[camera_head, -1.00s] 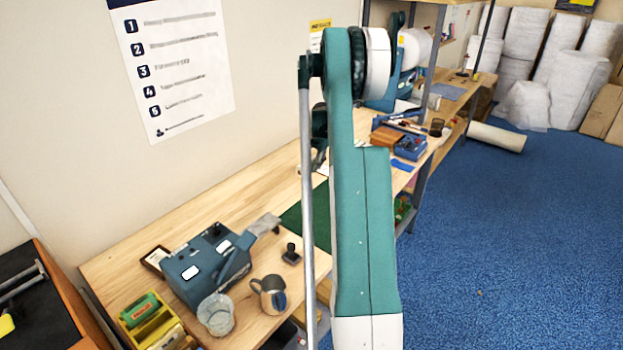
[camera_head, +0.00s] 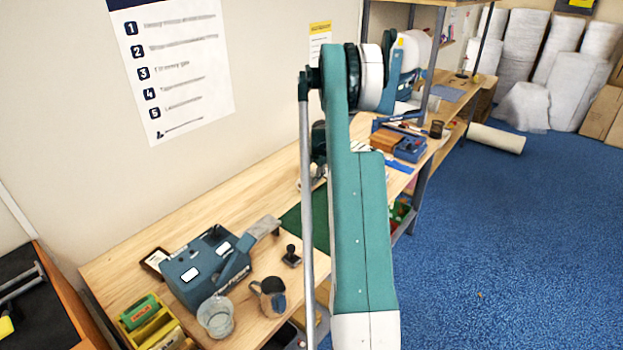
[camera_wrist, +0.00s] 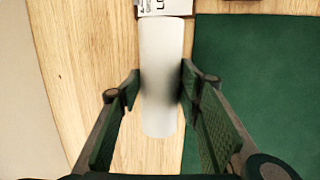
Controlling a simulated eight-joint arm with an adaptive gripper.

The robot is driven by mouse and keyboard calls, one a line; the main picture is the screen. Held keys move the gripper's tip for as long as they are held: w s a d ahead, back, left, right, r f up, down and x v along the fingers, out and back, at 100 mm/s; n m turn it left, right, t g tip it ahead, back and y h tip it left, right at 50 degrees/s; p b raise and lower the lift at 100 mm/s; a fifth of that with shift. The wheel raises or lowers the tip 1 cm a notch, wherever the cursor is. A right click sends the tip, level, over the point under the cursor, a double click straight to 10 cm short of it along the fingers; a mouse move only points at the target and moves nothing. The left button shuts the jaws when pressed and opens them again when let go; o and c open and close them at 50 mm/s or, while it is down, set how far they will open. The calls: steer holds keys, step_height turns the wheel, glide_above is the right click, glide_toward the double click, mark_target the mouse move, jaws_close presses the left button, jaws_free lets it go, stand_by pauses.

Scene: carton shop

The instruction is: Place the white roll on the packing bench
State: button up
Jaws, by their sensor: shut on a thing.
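The white roll (camera_wrist: 161,100) is a plain pale cylinder in the middle of the wrist view. My gripper (camera_wrist: 160,85) is shut on it, with one dark green finger pad at each side. The roll lies lengthwise up the picture, above the wooden packing bench (camera_wrist: 75,60); whether it touches the bench I cannot tell. The bench (camera_head: 250,200) also runs along the wall in the head view. There my own arm stands in front, and I cannot make out the gripper or the roll.
A green mat (camera_wrist: 255,70) lies right of the roll. A printed white box (camera_wrist: 165,6) is at its far end. Wood left of the roll is bare.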

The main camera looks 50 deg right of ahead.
steer(key=shift+f, duration=0.5)
steer(key=shift+f, duration=0.2)
steer(key=o, duration=1)
steer(key=shift+r, duration=0.15)
steer(key=shift+v, duration=6.05)
steer(key=shift+w, duration=0.1)
